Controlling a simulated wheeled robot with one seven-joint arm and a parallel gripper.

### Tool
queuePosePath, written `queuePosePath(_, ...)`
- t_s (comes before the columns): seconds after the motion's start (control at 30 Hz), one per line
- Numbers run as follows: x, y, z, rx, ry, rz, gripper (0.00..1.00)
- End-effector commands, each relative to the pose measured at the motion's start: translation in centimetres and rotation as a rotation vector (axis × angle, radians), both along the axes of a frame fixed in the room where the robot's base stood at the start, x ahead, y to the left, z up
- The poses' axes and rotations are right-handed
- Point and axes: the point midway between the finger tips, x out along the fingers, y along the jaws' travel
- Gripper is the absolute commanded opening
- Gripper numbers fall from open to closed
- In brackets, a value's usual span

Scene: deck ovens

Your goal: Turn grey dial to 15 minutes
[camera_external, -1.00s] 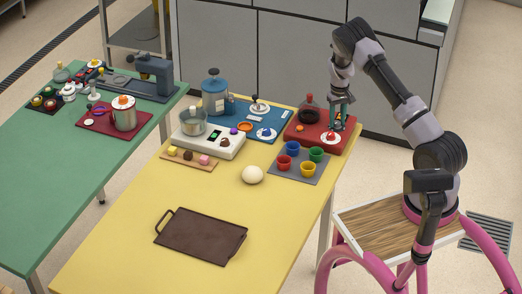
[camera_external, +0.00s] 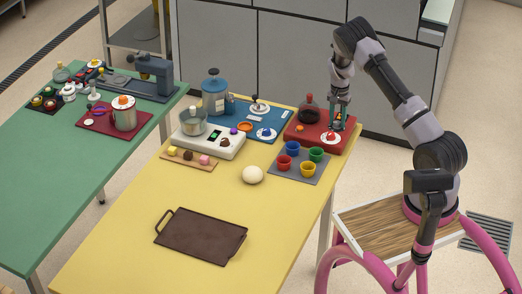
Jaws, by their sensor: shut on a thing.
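My gripper (camera_external: 338,126) points down at the right rear of the red unit (camera_external: 304,137), behind a white dial with a red knob (camera_external: 332,139). Its fingers are shut on a small part there, taken to be the grey dial, which they mostly hide. Its colour, its marks and the minutes it points to cannot be read at this size. The red-knobbed dial stands clear in front of the fingers. A dark round jar (camera_external: 309,115) and an orange button (camera_external: 300,127) are on the red unit, left of my gripper.
A grey mat (camera_external: 284,168) with coloured cups lies in front of the red unit. To the left are a blue unit (camera_external: 283,117) with its own dials and a white unit (camera_external: 208,150). The yellow table (camera_external: 130,235) has free room around the dark tray (camera_external: 200,237).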

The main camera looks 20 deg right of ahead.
Motion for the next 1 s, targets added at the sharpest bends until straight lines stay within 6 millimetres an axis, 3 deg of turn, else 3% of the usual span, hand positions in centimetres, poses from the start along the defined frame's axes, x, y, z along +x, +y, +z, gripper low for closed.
queuePosePath(1.0, -0.06, 0.11, -0.07, 0.0, 0.002, -0.888, 0.0)
